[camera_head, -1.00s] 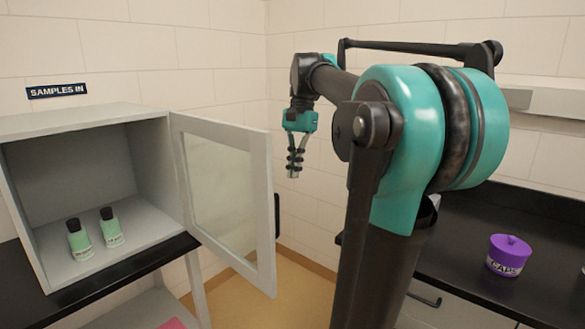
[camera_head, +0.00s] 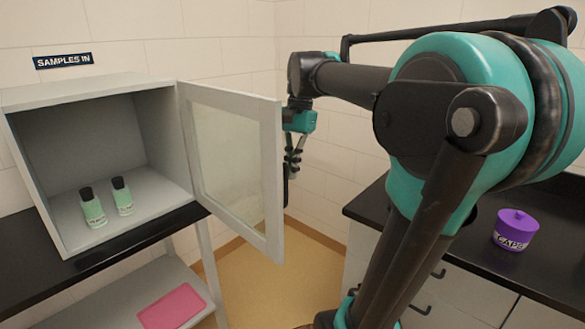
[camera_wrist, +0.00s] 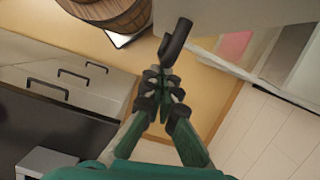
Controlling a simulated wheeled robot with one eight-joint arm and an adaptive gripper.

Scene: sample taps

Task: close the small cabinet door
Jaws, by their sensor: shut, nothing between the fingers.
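The small cabinet (camera_head: 105,90) stands at the left in the head view, with its front open. Its glass-paned door (camera_head: 226,160) hangs wide open to the right, with a pale frame. A dark handle (camera_head: 286,184) sits at the door's free edge, and it also shows in the wrist view (camera_wrist: 174,42). My gripper (camera_head: 293,168) is just beyond that edge, partly behind the handle area. In the wrist view my gripper (camera_wrist: 163,92) is shut and empty, its fingertips pointing toward the handle. Whether they touch it I cannot tell.
Two green bottles (camera_head: 107,203) stand in the cabinet. A pink item (camera_head: 172,306) lies on the shelf below. A purple pot (camera_head: 515,230) is on the right black counter. A wooden barrel (camera_wrist: 112,15) shows in the wrist view. Open floor lies between the counters.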

